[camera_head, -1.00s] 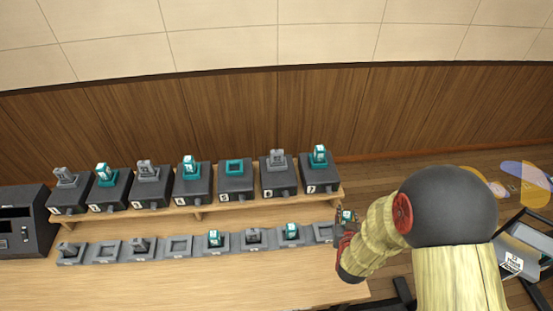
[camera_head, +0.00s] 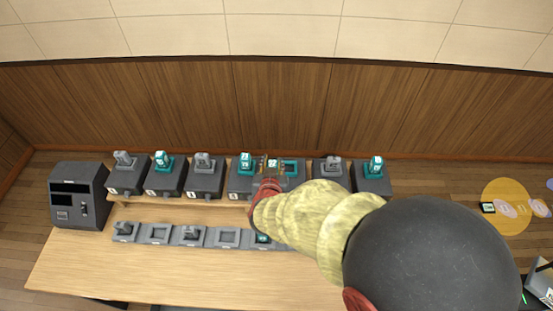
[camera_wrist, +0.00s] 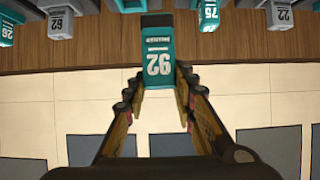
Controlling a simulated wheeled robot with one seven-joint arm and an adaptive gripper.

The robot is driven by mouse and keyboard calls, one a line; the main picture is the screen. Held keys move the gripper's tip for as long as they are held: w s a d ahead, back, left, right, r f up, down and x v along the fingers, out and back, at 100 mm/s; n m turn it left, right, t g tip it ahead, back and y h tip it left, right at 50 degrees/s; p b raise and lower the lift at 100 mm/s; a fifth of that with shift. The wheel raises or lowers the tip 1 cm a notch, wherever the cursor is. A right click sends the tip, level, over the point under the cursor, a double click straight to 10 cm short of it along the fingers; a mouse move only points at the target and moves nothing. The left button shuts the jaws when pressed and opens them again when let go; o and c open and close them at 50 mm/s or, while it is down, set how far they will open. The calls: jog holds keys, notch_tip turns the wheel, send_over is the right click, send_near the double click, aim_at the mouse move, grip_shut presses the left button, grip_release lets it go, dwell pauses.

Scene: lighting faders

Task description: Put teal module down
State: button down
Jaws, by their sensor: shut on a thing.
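My gripper (camera_head: 271,168) is shut on a teal module (camera_head: 273,163) and holds it up in front of the back row of dark boxes. Whether the held module touches anything cannot be told.
Neighbouring boxes carry a teal module (camera_head: 246,160) on the left and a grey module (camera_head: 333,164) on the right. A front row of grey holders (camera_head: 158,233) stands on the wooden table (camera_head: 120,270). My arm covers the row's right part. A dark console (camera_head: 78,195) stands at left.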

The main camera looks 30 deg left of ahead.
jog(key=shift+w+a, duration=0.15)
jog(key=shift+a, duration=0.15)
jog(key=w+f, duration=0.8)
jog(key=w, duration=0.1)
jog(key=w+f+b, duration=0.1)
jog(key=w+f, duration=0.3)
jog(key=shift+w+a+f, duration=0.3)
jog(key=shift+w+f, duration=0.05)
jog(key=shift+w, duration=0.05)
jog(key=c, duration=1.6)
grip_release()
jog(key=shift+o, duration=0.7)
